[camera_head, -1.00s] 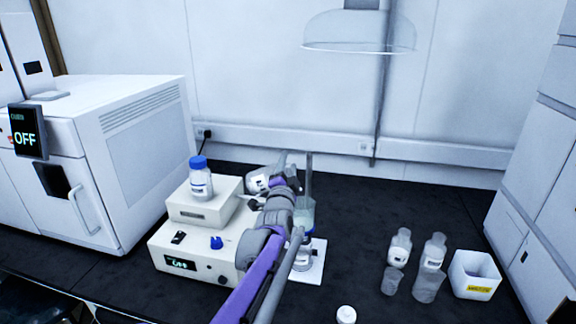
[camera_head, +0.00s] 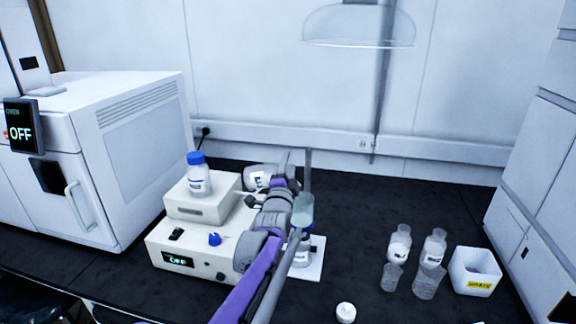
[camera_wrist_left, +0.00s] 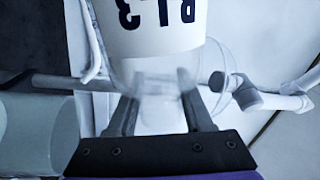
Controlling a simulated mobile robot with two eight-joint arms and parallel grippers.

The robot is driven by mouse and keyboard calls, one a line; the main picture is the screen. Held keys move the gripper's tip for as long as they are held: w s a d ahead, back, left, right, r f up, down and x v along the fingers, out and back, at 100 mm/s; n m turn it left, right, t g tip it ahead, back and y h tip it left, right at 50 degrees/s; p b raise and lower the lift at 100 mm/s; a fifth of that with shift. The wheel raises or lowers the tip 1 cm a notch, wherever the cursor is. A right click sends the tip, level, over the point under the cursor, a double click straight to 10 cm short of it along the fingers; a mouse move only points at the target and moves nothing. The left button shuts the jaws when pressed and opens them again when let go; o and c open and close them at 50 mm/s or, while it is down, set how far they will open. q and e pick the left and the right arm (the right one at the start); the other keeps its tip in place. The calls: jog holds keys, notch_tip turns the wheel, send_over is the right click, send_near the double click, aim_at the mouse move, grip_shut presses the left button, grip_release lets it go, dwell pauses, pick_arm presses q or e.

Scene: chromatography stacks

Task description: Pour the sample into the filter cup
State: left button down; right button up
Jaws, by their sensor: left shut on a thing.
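My left gripper (camera_head: 286,172) is shut on a clear bottle with a white label (camera_head: 258,178), tipped to nearly horizontal. In the left wrist view the labelled bottle (camera_wrist_left: 165,35) sits between the fingers (camera_wrist_left: 160,95), its lettering upside down. In the head view, the clear filter cup (camera_head: 303,209) stands just right of the gripper, on top of a bottle (camera_head: 302,252). A pale round vessel (camera_wrist_left: 35,130), likely the cup, shows at the left of the wrist view. My arm partly hides the cup and its bottle. The held bottle's mouth and any stream cannot be made out.
A pump unit (camera_head: 160,240) with a blue-capped bottle (camera_head: 198,176) on its upper box stands left of my arm. Clear bottles (camera_head: 400,245), (camera_head: 434,250) and a white bin (camera_head: 474,272) stand at right. A white cap (camera_head: 346,312) lies in front. A clear hood (camera_head: 358,25) hangs above.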

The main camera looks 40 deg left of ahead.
aim_at(293, 174)
pick_arm(q)
jog(key=shift+f, duration=0.1)
dwell(0.3)
jog(key=shift+w+d+f+m+b, duration=0.15)
jog(key=shift+f+m+b, duration=0.25)
jog(key=shift+m, duration=0.3)
jog(key=shift+d+f+m+h+b, duration=0.15)
jog(key=shift+f+m+h+b, duration=0.25)
jog(key=shift+m, duration=0.3)
jog(key=shift+f, duration=0.1)
jog(key=shift+w+d+f+m, duration=0.2)
jog(key=shift+f+m, duration=0.1)
jog(key=shift+m, duration=0.6)
jog(key=shift+t+h, duration=0.3)
jog(key=shift+d+m, duration=0.1)
jog(key=shift+m, duration=0.2)
